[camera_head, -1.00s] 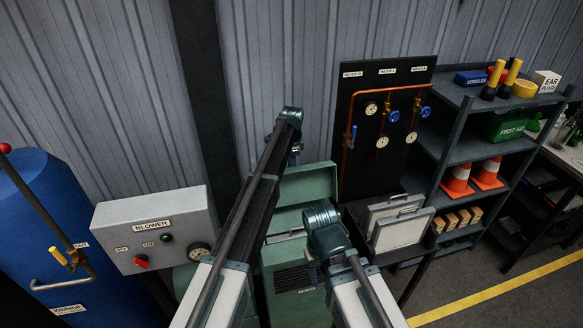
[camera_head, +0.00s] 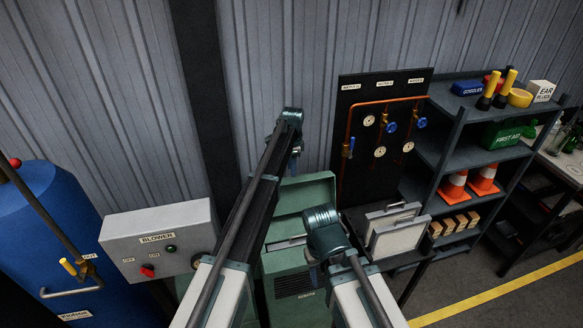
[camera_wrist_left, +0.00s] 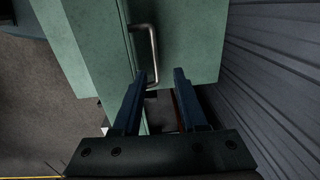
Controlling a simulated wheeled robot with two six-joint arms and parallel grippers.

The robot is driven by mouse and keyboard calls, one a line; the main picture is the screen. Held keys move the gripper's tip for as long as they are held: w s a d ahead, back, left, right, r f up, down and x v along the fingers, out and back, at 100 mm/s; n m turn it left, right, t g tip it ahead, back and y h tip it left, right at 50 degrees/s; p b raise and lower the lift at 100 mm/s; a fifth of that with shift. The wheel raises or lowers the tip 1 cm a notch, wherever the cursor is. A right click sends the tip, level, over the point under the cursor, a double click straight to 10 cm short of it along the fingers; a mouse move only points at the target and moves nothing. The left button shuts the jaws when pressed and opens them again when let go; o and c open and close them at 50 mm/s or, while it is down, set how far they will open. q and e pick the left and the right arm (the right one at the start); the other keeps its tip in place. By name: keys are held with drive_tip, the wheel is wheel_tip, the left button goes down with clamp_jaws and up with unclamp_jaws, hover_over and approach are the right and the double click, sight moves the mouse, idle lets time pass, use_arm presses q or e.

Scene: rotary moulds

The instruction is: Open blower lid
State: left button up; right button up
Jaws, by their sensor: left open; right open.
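A green machine (camera_head: 283,262), with a sloping upper part and a vent grille, stands at the centre of the head view, partly behind my arms. The left wrist view shows a green panel (camera_wrist_left: 185,35) with a bent metal handle (camera_wrist_left: 154,50). I cannot tell for sure whether this panel is the blower lid. My left gripper (camera_wrist_left: 160,77) is open, its fingertips around the handle's lower end in the picture; contact is unclear. In the head view it is mostly hidden behind its wrist. My right gripper (camera_head: 313,272) is open, low in front of the machine.
A grey control box labelled BLOWER (camera_head: 162,248) and a blue tank (camera_head: 55,230) stand at left. At right are a black gauge board (camera_head: 365,170), a tray-like stand with pale panels (camera_head: 400,235) and a shelf (camera_head: 470,155). The corrugated wall (camera_wrist_left: 270,85) is close beside my left gripper.

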use_arm(q)
wheel_tip(320, 180, up, 9)
drive_tip(key=p, duration=0.7)
drive_tip(key=shift+s+f, duration=0.15)
drive_tip(key=shift+s, duration=0.1)
use_arm(e)
wheel_tip(320, 180, up, 9)
drive_tip(key=shift+f, duration=0.15)
